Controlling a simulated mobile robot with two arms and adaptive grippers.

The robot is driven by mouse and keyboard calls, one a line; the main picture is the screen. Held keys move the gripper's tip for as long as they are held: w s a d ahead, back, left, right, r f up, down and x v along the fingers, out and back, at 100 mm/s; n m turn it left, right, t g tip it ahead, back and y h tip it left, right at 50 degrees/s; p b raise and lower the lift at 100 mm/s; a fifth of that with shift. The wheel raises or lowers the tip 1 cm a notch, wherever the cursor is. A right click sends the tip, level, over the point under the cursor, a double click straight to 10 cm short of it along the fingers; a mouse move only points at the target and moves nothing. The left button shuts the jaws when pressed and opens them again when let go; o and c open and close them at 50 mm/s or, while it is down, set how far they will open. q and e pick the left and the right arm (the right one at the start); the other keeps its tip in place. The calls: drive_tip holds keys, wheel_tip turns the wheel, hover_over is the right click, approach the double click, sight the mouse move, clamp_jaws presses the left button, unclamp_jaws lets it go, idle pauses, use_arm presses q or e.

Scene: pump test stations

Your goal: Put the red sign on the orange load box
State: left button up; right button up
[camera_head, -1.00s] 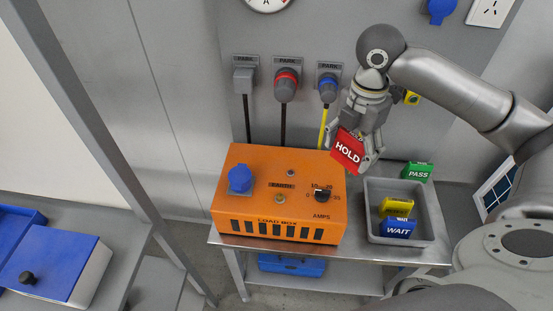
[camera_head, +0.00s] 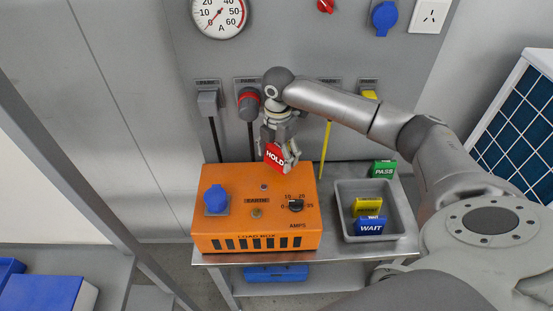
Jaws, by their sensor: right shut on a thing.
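The red sign (camera_head: 274,156), marked HOLD, is held in my right gripper (camera_head: 282,155). The gripper is shut on it. The sign is tilted and shows above the back right part of the orange load box (camera_head: 233,187); I cannot tell whether it touches the top. The load box stands on a metal table. It has a blue socket cover on top at left, a black knob at right and dark slots along its front. My left gripper is not in view.
A grey tray (camera_head: 345,228) right of the box holds a yellow sign (camera_head: 367,207) and a blue WAIT sign (camera_head: 370,227). A green PASS sign (camera_head: 383,169) stands behind the tray. Parked plugs with hanging cables, including a red one (camera_head: 249,103), are on the wall panel behind.

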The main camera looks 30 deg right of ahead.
sight(277, 163)
drive_tip(key=shift+w+f+p, duration=0.25)
drive_tip(key=shift+f+p, duration=0.15)
drive_tip(key=shift+f, duration=0.15)
wheel_tip(277, 163, down, 2)
drive_tip(key=shift+a+f+p, duration=0.1)
drive_tip(key=shift+p, duration=0.45)
drive_tip(key=shift+f, duration=0.25)
drive_tip(key=shift+f, duration=0.2)
drive_tip(key=o, duration=1)
drive_tip(key=shift+o, duration=0.2)
